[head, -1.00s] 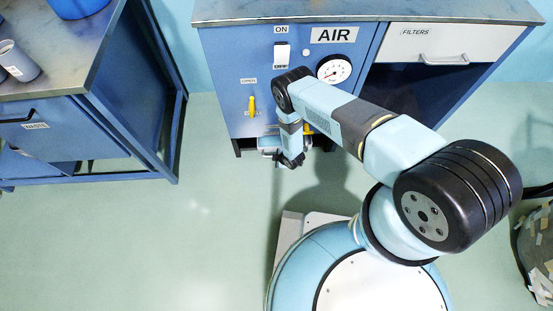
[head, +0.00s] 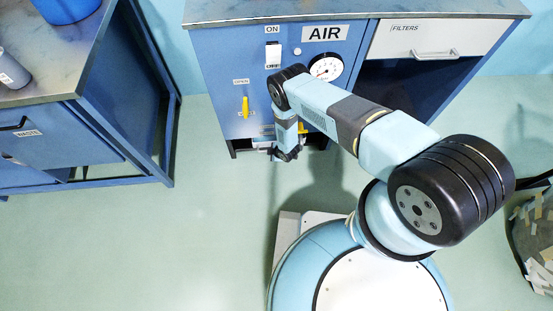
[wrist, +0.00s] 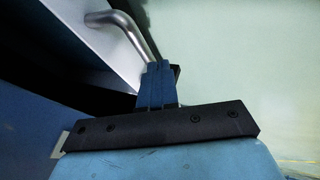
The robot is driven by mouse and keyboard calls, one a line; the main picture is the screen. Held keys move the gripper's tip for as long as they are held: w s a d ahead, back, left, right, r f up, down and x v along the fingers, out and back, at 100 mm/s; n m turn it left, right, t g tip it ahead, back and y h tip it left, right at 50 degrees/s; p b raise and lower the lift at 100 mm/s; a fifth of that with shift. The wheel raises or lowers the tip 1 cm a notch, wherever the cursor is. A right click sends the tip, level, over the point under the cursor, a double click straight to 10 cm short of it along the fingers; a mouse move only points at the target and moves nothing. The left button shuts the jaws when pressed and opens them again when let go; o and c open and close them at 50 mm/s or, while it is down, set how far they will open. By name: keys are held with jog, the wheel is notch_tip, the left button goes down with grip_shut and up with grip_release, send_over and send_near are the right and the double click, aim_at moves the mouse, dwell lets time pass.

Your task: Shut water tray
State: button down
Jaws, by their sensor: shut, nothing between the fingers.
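The water tray (head: 262,144) shows as a small pale piece low at the bottom of the blue AIR cabinet, mostly hidden by my arm. In the wrist view a pale drawer-like front (wrist: 92,48) with a curved metal bar handle (wrist: 128,28) appears to be this tray. My gripper (head: 286,155) is low in front of the cabinet, beside the tray. In the wrist view my blue fingers (wrist: 161,84) are together and empty, close to the handle's near end. I cannot tell whether they touch it, or how far the tray stands out.
The AIR cabinet (head: 225,70) carries a switch, a gauge (head: 326,69) and a yellow lever (head: 245,106). A filters drawer (head: 420,40) is at upper right. A blue bench (head: 100,125) stands at left, a taped roll (head: 535,235) at far right. Floor between is clear.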

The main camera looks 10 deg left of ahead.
jog(key=s+d+r, duration=0.5)
jog(key=s+r, duration=0.1)
jog(key=r, duration=0.2)
jog(key=shift+s+r, duration=0.3)
jog(key=shift+d, duration=0.1)
